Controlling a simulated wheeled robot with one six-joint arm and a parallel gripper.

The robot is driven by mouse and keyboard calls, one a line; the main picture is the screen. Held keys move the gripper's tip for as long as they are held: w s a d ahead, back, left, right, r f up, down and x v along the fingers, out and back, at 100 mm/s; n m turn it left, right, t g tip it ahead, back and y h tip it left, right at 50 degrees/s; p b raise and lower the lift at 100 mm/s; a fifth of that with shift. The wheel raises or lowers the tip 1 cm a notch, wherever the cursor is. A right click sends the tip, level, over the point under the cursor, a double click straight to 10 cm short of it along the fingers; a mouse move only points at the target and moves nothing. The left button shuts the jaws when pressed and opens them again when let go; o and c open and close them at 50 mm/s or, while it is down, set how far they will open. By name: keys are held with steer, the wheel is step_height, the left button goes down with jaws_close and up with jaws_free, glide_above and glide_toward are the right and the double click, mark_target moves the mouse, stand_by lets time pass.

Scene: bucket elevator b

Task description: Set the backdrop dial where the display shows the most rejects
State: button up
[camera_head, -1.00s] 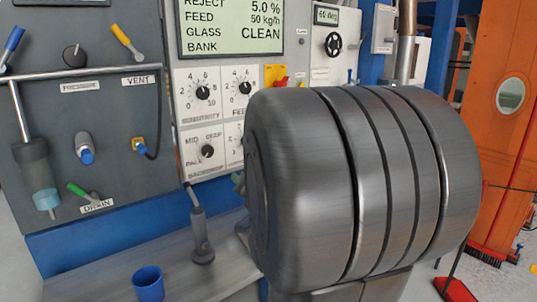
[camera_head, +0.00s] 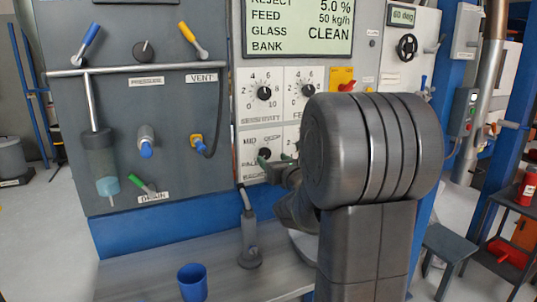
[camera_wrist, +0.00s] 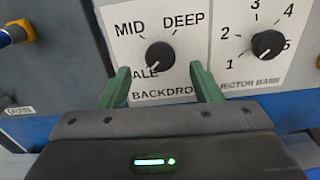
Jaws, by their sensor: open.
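The backdrop dial (camera_wrist: 159,55) is a black knob on a white panel marked PALE, MID and DEEP; in the wrist view its white mark points to the lower left, toward PALE. It also shows in the head view (camera_head: 265,155), close to my gripper. The display (camera_head: 300,27) reads REJECT 5.0 %, FEED 50 kg/h, GLASS CLEAN; the value beside BANK is blank. My gripper (camera_wrist: 162,88) is open, its green fingers apart below and to either side of the dial, with nothing between them. In the head view my arm hides part of the panel right of the dial.
The ejector bank dial (camera_wrist: 268,44) is right of the backdrop dial. The sensitivity dial (camera_head: 264,93) is above it. A grey stand-like tool (camera_head: 249,240) and a blue cup (camera_head: 192,282) stand on the ledge below.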

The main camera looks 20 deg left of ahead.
mark_target(266, 154)
steer(key=shift+x, duration=2.3)
steer(key=c, duration=1)
